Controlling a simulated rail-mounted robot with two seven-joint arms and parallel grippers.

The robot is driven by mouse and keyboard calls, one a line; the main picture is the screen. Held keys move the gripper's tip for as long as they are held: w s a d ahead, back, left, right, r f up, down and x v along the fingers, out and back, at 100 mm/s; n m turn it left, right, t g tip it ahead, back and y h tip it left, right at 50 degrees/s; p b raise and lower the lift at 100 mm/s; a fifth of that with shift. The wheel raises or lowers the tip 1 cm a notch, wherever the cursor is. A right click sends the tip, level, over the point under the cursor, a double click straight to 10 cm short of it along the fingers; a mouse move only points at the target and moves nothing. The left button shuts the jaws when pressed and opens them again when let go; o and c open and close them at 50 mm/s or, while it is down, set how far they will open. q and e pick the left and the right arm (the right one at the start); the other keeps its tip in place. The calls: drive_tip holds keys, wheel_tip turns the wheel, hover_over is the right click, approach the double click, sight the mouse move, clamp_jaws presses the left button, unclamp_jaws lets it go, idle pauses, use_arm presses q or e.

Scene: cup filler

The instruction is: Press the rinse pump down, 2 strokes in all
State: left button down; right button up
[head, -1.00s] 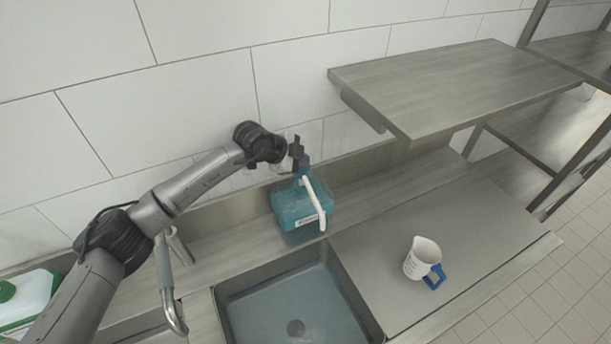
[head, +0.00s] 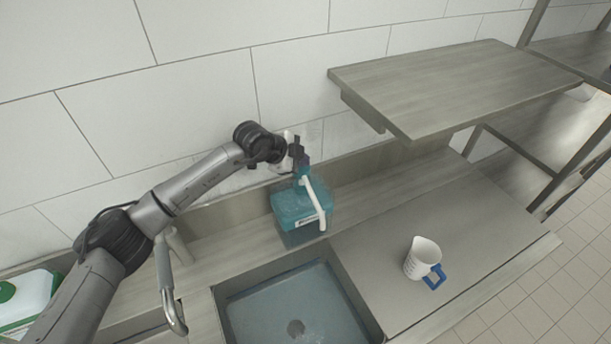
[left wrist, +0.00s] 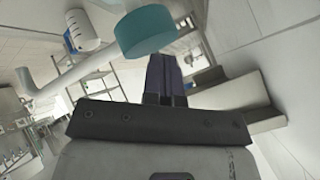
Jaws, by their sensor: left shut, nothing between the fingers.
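The rinse pump is a teal container (head: 290,203) with a white spout (head: 315,202), standing on the ledge behind the sink. Its round teal pump head (left wrist: 146,30) shows in the left wrist view, just beyond my fingertips. My left gripper (head: 301,160) is shut and empty, right above the pump head. In the left wrist view its fingers (left wrist: 165,68) are together and point at the head's edge. I cannot tell whether they touch it. My right gripper is out of view.
A white jug (head: 422,257) with a blue handle stands on the steel counter at the right. The sink basin (head: 296,300) lies in front of the pump. A tap (head: 165,285) and a green-capped container (head: 30,298) are at the left. A shelf (head: 450,85) juts out at upper right.

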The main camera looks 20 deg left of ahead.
use_arm(q)
drive_tip(key=shift+f, duration=0.6)
idle(0.5)
